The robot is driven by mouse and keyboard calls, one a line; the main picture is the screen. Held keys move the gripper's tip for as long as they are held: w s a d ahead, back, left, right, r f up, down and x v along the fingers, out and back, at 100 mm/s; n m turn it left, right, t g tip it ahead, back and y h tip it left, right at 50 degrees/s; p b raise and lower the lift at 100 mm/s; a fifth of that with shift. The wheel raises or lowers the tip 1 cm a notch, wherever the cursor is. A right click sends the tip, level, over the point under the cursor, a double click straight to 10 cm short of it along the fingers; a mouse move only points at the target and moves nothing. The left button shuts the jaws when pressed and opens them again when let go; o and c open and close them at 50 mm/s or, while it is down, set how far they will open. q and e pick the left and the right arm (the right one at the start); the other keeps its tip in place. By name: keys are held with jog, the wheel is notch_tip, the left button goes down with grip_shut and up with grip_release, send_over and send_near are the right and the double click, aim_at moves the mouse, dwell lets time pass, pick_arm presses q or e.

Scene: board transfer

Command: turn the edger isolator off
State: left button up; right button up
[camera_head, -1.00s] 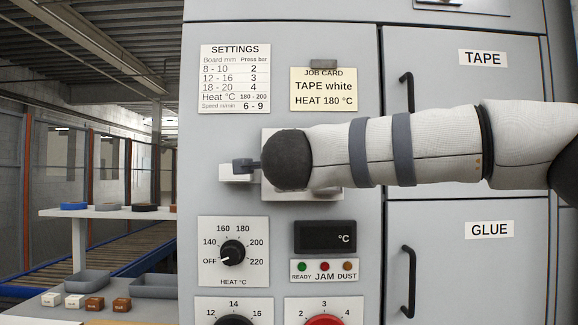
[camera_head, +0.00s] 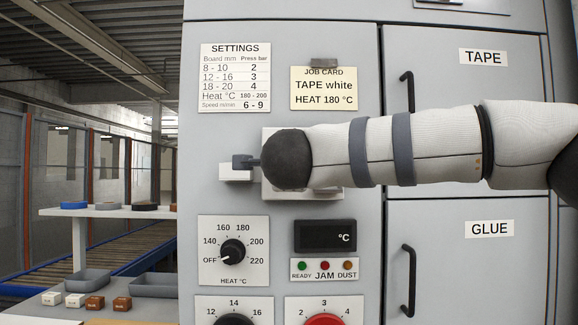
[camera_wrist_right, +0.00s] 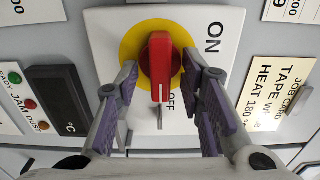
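The edger isolator is a red handle (camera_wrist_right: 161,66) on a yellow disc (camera_wrist_right: 130,42), on a pale plate (camera_wrist_right: 106,30) marked ON and OFF. In the right wrist view the handle's white line points at the OFF mark. My right gripper (camera_wrist_right: 161,70) is open, with one finger on each side of the handle and a visible gap to both. In the head view my right wrist covers the handle and most of the plate (camera_head: 272,187). My left gripper is not in view.
Below the plate are a heat dial (camera_head: 233,252), a dark display (camera_head: 325,236) and a red knob (camera_head: 324,320). A job card (camera_head: 323,89) and settings sheet (camera_head: 235,78) are above. TAPE (camera_head: 440,60) and GLUE (camera_head: 470,270) doors with handles are at right.

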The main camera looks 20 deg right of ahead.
jog(key=v, duration=1.2)
